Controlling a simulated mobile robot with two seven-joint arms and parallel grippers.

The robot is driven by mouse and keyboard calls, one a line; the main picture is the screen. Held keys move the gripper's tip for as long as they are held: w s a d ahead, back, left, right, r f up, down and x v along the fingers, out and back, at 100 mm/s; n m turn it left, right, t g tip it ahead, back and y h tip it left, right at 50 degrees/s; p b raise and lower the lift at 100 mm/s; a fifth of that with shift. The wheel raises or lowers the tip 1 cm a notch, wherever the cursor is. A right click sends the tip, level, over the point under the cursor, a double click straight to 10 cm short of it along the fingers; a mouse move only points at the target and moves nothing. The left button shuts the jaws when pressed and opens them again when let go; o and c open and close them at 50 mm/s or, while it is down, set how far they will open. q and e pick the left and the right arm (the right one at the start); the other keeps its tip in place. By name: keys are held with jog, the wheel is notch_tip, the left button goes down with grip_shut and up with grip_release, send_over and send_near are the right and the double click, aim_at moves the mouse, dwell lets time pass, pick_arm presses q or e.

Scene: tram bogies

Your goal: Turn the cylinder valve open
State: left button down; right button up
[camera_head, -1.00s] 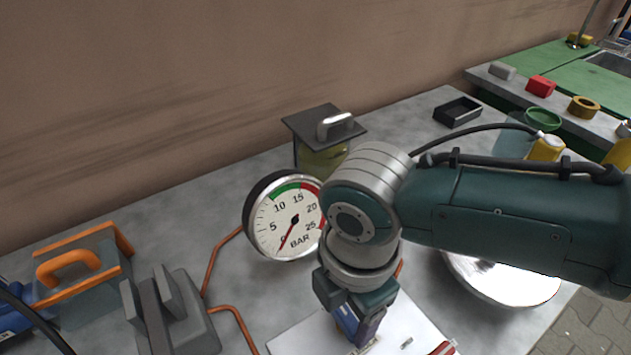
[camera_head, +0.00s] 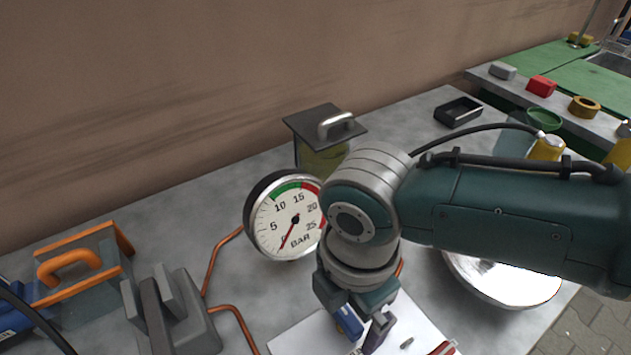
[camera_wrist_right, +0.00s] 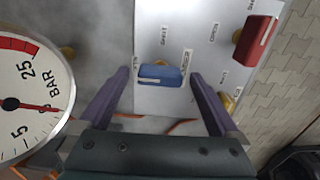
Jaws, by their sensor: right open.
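My right gripper (camera_head: 362,341) is pointed down over a white panel (camera_head: 300,332) at the bottom of the head view. In the right wrist view my right gripper (camera_wrist_right: 163,78) is open, one finger on each side of a blue handle (camera_wrist_right: 160,75). The handle lies across the gap, and I cannot tell whether the fingers touch it. It is probably the cylinder valve, but the small panel labels are unreadable. A red handle (camera_wrist_right: 255,41) sits farther right on the panel. A round BAR gauge (camera_head: 285,217) has its red needle near the low end. My left gripper is not in view.
Copper pipes (camera_head: 212,263) run beside the gauge. A lidded container (camera_head: 322,140) stands behind it. A grey block fixture (camera_head: 185,315) and an orange-handled box (camera_head: 85,265) stand left. A shiny metal dish (camera_head: 505,283) lies under my right arm.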

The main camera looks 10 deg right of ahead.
aim_at(346, 315)
notch_tip(346, 315, up, 10)
jog(key=p, duration=0.3)
dwell(0.6)
